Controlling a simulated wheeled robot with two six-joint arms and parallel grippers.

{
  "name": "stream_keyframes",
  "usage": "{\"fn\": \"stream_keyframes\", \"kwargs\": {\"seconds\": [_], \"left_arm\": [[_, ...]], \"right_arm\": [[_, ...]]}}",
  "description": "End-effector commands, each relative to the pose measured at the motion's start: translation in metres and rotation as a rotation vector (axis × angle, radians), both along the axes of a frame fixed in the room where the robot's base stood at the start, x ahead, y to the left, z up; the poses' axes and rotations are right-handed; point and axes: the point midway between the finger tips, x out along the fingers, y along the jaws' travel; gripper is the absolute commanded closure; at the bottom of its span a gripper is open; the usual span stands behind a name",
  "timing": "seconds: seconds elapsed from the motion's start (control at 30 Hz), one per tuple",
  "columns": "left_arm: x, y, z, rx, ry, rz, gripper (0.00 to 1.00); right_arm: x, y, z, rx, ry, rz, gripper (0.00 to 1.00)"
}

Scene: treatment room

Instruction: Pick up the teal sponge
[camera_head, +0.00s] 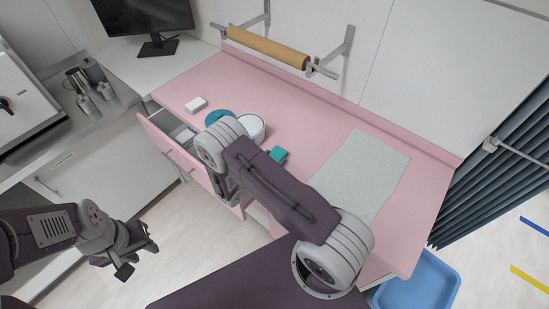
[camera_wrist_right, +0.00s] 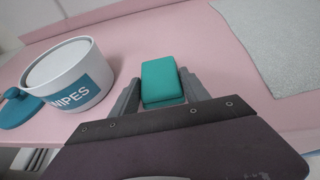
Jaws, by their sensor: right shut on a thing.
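The teal sponge (camera_head: 278,155) is at the pink counter, right of the white wipes tub (camera_head: 253,126); my arm partly covers it in the head view. In the right wrist view the sponge (camera_wrist_right: 162,82) sits between the two fingers of my right gripper (camera_wrist_right: 160,92), which is shut on its sides. I cannot tell whether the sponge touches the counter. The right fingers are hidden behind my arm in the head view. My left gripper (camera_head: 138,250) is open and empty, low over the floor at the left, away from the counter.
The wipes tub (camera_wrist_right: 70,75) and its blue lid (camera_wrist_right: 20,110) are left of the sponge. A pale sheet (camera_head: 365,172) lies to the right on the pink counter (camera_head: 300,110). A small white box (camera_head: 195,104) stands further left. A drawer (camera_head: 165,138) is open at the counter's front.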

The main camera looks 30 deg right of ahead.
Motion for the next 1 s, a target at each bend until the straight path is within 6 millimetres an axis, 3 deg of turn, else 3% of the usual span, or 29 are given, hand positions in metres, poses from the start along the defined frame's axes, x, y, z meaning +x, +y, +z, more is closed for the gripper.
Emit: {"fn": "stream_keyframes", "kwargs": {"seconds": [0.17, 0.3, 0.7, 1.0], "left_arm": [[0.000, 0.000, -0.002, 0.000, 0.000, 0.000, 0.64], [0.000, 0.000, -0.006, 0.000, 0.000, 0.000, 0.64], [0.000, 0.000, -0.021, 0.000, 0.000, 0.000, 0.64], [0.000, 0.000, -0.023, 0.000, 0.000, 0.000, 0.64]], "right_arm": [[0.001, 0.000, 0.014, 0.001, -0.003, 0.000, 0.87], [0.001, 0.000, 0.041, 0.002, -0.006, -0.001, 0.87], [-0.034, -0.086, 0.093, 0.000, -0.003, -0.007, 0.87], [-0.043, -0.109, 0.110, -0.001, 0.000, 0.000, 0.87]]}}
